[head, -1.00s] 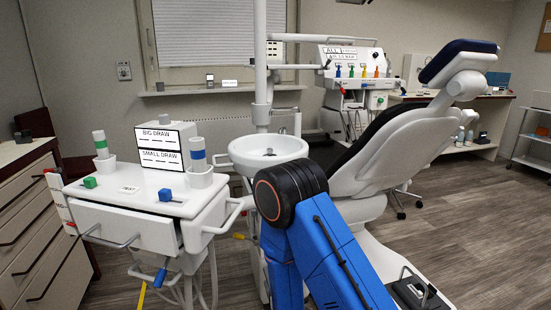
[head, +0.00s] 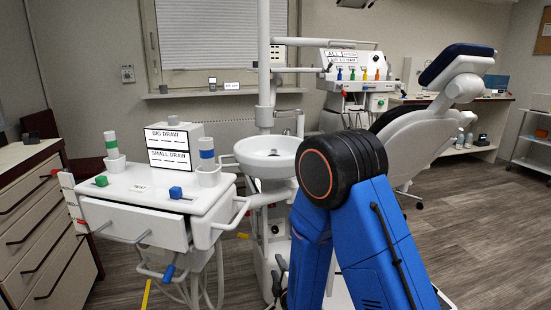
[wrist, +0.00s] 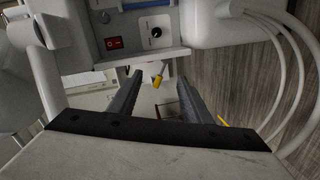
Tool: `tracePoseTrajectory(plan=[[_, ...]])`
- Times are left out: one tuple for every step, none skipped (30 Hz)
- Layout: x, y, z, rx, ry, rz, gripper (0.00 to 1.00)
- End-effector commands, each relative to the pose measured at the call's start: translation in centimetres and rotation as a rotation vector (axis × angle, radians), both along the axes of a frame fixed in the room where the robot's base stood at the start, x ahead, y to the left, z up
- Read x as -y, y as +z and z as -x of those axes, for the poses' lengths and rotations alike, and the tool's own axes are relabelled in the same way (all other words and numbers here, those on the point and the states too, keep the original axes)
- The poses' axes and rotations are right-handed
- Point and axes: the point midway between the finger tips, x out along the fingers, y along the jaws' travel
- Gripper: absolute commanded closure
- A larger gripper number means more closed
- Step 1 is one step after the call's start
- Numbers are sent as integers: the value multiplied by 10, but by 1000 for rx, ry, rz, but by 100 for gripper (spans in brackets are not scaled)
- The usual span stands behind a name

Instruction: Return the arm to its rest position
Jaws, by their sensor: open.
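My gripper (wrist: 160,80) shows in the wrist view with its two dark fingers apart. Nothing is held between them. Beyond the fingers is a small yellow-tipped part (wrist: 158,76), apart from them as far as I can tell. My blue arm with its black joint (head: 340,168) stands bent in the head view, to the right of the white dental unit (head: 125,210). My gripper itself is hidden or not clear in the head view.
A white basin (head: 268,165) and dental chair (head: 445,110) stand close around my arm. White hoses (wrist: 285,60) curve beside my gripper. Floor at right is clear.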

Motion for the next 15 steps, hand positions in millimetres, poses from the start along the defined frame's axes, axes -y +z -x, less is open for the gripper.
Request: tracePoseTrajectory(plan=[[7,12,-3,-24,-12,-34,55],[10,16,-4,-44,-18,-54,55],[15,22,-5,-71,-28,-79,55],[18,27,-6,-90,-33,-98,55],[22,31,-6,-110,-39,-117,55],[27,37,-6,-135,-48,-141,55],[30,42,-5,-154,-54,-160,55],[34,46,-5,-173,-62,-178,55],[39,52,-4,-198,-72,-201,55],[43,57,-3,-216,-79,-220,55],[47,61,-2,-235,-86,-238,55],[51,67,0,-260,-96,-259,55],[56,72,2,-277,-103,-277,55],[60,76,4,-296,-113,-294,55],[65,82,6,-319,-123,-316,55]])
